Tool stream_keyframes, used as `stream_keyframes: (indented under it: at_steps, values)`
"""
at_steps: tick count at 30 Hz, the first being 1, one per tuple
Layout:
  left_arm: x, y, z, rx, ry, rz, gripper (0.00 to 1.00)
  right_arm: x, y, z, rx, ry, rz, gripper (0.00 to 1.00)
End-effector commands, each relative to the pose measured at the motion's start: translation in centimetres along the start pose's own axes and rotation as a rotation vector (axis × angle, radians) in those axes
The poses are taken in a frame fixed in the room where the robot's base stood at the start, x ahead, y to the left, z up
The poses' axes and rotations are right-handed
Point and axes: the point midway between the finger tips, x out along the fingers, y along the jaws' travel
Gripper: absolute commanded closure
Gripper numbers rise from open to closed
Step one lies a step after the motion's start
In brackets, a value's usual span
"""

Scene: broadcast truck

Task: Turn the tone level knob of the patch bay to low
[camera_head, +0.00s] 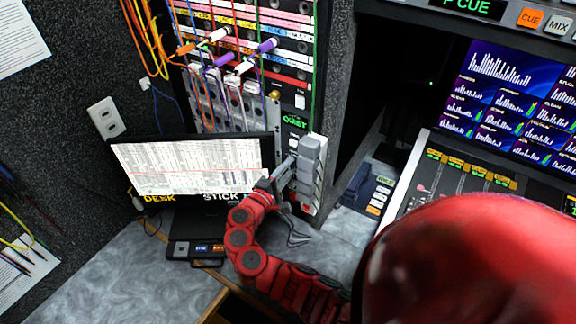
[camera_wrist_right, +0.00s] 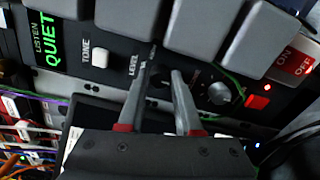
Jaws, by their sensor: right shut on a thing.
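The patch bay (camera_head: 262,118) stands at the top middle of the head view, with cables plugged in and a green QUIET display at its lower right. In the right wrist view its dark panel (camera_wrist_right: 118,50) carries a white TONE button (camera_wrist_right: 99,57) and a LEVEL label. My right gripper (camera_head: 284,172) reaches the panel's lower edge. In the wrist view its fingers (camera_wrist_right: 165,72) are close together beside the LEVEL label, shut on what seems to be the tone level knob. The fingers mostly hide that knob, so its setting cannot be read. My left gripper is not in view.
Grey block-like keys (camera_wrist_right: 190,28) sit close to the fingers. A silver knob (camera_wrist_right: 220,93) and a red-lit button (camera_wrist_right: 258,102) lie to the right. A monitor (camera_head: 190,168) stands left of my right gripper. Bare desk (camera_head: 110,280) lies at lower left.

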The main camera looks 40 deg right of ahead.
Motion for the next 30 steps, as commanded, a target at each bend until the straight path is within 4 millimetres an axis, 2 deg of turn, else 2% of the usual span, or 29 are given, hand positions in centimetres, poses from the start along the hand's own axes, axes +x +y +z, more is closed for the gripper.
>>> stream_keyframes:
  at_steps: [20, 21, 25, 26, 30]
  values:
    - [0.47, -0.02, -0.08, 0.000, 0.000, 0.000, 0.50, -0.07, -0.05, -0.10, -0.063, 0.003, -0.001, 1.00]
    - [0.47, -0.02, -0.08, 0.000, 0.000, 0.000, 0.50, -0.07, -0.05, -0.10, -0.063, 0.003, -0.002, 0.63]
    - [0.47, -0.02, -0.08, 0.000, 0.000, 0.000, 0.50, -0.06, -0.04, -0.07, -0.062, 0.002, -0.001, 0.39]
    - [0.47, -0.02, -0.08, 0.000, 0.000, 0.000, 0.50, -0.05, -0.03, -0.07, -0.062, 0.002, -0.001, 0.36]
    - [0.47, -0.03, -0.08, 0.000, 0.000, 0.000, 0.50, -0.04, -0.03, -0.05, -0.062, 0.001, -0.001, 0.36]
